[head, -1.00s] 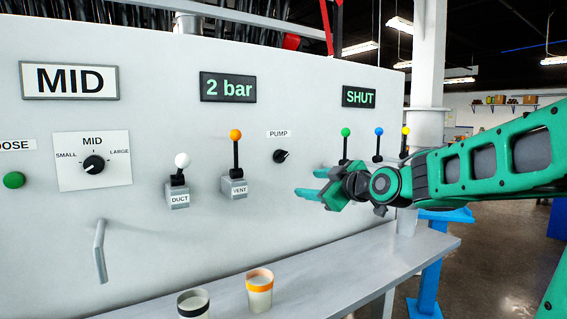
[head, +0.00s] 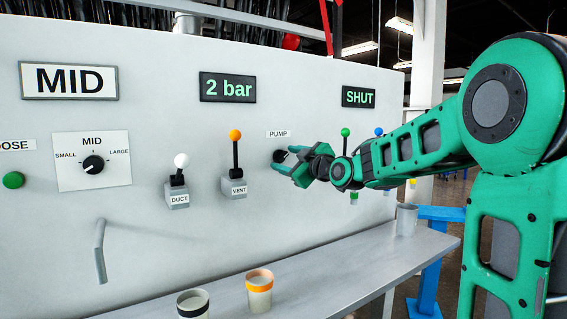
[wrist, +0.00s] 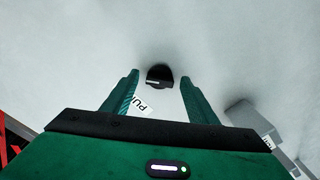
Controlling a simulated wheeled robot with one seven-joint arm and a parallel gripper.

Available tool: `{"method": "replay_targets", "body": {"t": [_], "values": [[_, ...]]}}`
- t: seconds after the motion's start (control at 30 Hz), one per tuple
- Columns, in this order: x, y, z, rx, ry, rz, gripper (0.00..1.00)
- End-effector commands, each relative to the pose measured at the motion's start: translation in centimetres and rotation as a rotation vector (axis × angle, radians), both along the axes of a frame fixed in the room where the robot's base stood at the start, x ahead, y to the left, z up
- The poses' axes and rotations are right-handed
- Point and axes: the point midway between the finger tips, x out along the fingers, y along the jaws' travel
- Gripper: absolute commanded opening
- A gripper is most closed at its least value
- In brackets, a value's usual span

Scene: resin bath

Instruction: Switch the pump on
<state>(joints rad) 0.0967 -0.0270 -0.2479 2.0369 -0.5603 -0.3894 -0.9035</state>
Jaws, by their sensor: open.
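The black pump knob (head: 280,156) is on the grey panel under the PUMP label (head: 278,134). My gripper (head: 287,162) is in front of it and partly hides it in the head view. In the wrist view the knob (wrist: 159,76) lies between and just beyond the two open fingertips (wrist: 158,80), with a pale pointer mark on its left side. The PUMP label (wrist: 141,106) shows partly beside the left finger. The fingers hold nothing. I cannot tell whether a finger touches the knob.
The VENT lever (head: 236,165) with an orange ball stands left of the knob, and the DUCT lever (head: 178,180) beyond it. Green (head: 345,133) and blue-topped levers are behind my arm. Cups (head: 259,290) stand on the shelf (head: 340,275) below. The displays read 2 bar (head: 228,88) and SHUT (head: 358,97).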

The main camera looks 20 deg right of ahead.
Motion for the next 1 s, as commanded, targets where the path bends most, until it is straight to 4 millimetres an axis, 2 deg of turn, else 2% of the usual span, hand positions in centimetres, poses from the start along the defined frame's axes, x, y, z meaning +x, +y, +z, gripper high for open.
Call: {"method": "replay_targets", "body": {"t": [0.37, 0.4, 0.57, 0.73, 1.0], "values": [[0.70, 0.14, 0.01, 0.000, 0.000, 0.000, 0.53], [0.69, 0.14, 0.01, 0.000, 0.000, 0.000, 0.51], [0.68, 0.13, 0.00, 0.000, 0.000, 0.000, 0.12], [0.67, 0.12, -0.01, 0.015, 0.003, 0.000, 0.12], [0.68, 0.17, -0.04, 0.148, 0.026, 0.001, 0.12]]}}
